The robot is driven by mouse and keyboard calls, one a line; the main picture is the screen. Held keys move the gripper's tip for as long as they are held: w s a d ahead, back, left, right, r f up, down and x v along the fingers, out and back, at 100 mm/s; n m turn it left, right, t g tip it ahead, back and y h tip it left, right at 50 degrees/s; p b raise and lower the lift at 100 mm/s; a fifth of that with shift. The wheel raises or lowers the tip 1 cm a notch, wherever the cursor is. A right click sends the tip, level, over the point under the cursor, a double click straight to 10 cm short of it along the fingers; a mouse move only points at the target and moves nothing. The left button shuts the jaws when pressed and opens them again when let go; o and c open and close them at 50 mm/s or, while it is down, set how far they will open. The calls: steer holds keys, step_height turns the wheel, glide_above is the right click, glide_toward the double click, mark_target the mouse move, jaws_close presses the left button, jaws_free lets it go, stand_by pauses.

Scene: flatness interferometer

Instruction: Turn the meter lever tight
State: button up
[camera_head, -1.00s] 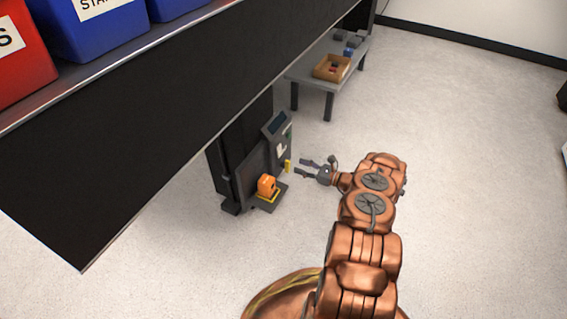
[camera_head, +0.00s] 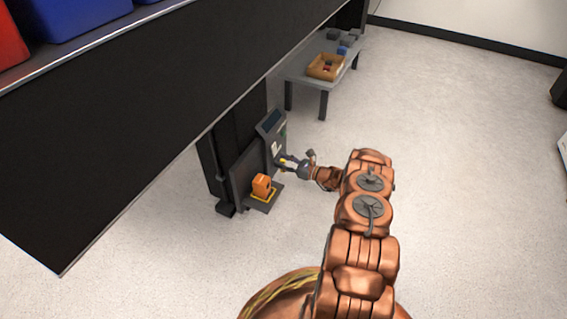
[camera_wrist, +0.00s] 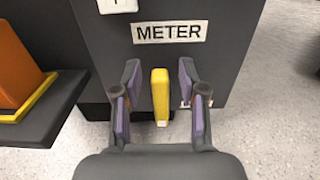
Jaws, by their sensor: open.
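The meter lever (camera_wrist: 160,92) is a yellow bar standing upright in the wrist view, below a white METER label (camera_wrist: 169,32) on a dark grey housing (camera_wrist: 230,30). My gripper (camera_wrist: 161,98) is open, with one finger on each side of the lever. A gap shows between the lever and each finger; the right one is narrow. In the head view my gripper (camera_head: 284,164) is at the front of the meter unit (camera_head: 270,123), and the lever is mostly hidden by the fingers.
An orange block (camera_head: 262,185) sits on a yellow-edged ledge (camera_head: 264,203) left of the lever. A dark shelf (camera_head: 150,120) with bins hangs over the near left. A grey table (camera_head: 298,76) with a cardboard box (camera_head: 326,67) stands behind.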

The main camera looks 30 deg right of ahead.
mark_target(273, 168)
jaws_close()
stand_by(0.3)
steer(key=shift+a+r+n+p, duration=0.1)
steer(key=shift+a+n+p, duration=0.05)
steer(key=shift+n+p, duration=0.2)
steer(key=n, duration=0.4)
steer(key=a+f+n, duration=0.1)
steer(key=n, duration=0.2)
steer(key=s+a+f+n, duration=0.1)
steer(key=n, duration=0.3)
steer(key=shift+n+p, duration=0.35)
steer(key=shift+p, duration=0.05)
steer(key=n+b, duration=0.1)
steer(key=n, duration=0.1)
steer(key=n+b, duration=0.2)
steer(key=shift+s+a+f+n, duration=0.1)
steer(key=shift+f+n, duration=0.25)
steer(key=shift+n, duration=0.35)
